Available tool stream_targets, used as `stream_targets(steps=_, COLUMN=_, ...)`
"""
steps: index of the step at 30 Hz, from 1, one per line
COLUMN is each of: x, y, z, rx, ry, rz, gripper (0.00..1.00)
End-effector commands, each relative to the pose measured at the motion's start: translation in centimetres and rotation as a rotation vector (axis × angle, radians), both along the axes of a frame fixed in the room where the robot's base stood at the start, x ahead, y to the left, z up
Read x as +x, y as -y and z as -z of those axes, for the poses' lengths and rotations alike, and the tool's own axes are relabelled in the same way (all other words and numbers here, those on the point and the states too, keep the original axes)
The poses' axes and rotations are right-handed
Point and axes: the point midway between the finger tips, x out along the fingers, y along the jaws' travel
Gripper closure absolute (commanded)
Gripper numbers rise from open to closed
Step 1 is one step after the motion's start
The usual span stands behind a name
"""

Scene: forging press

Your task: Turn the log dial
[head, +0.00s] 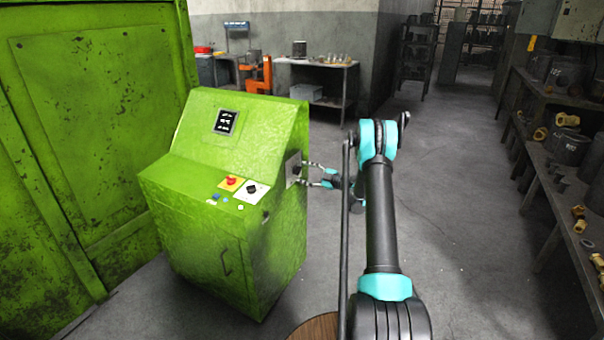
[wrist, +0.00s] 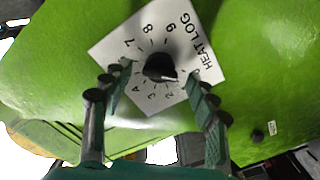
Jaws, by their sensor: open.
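The log dial is a black round knob (wrist: 160,67) on a white square plate (wrist: 122,42) marked HEAT LOG, with numbers around it. In the head view the plate (head: 293,168) shows dimly on the right side of the green console (head: 200,235); the knob is hard to make out there. My gripper (head: 306,174) reaches toward that side from the right. In the wrist view my gripper (wrist: 158,74) is open, with one finger on each side of the knob. The fingertips overlap the plate in the picture; I cannot tell whether they touch the knob.
On the console's sloping top are a red button (head: 231,180), a second black dial (head: 251,188) and a small dark display (head: 226,122). A green wall panel (head: 95,140) stands at left. A bench (head: 575,190) with parts lines the right. The floor between is clear.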

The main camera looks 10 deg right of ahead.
Motion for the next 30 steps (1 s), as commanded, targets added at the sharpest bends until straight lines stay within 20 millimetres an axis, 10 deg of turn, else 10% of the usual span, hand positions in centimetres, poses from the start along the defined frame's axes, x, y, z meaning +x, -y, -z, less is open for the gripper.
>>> stream_targets(steps=14, x=0.77, y=-1.1, z=-0.02, rx=0.0, ry=0.0, rz=0.0, gripper=0.41)
stream_targets(steps=26, x=0.75, y=-1.09, z=-0.01, rx=-0.001, ry=0.0, rz=-0.001, gripper=0.91)
stream_targets(steps=30, x=0.75, y=-1.09, z=-0.01, rx=0.002, ry=-0.004, rz=-0.001, gripper=0.91)
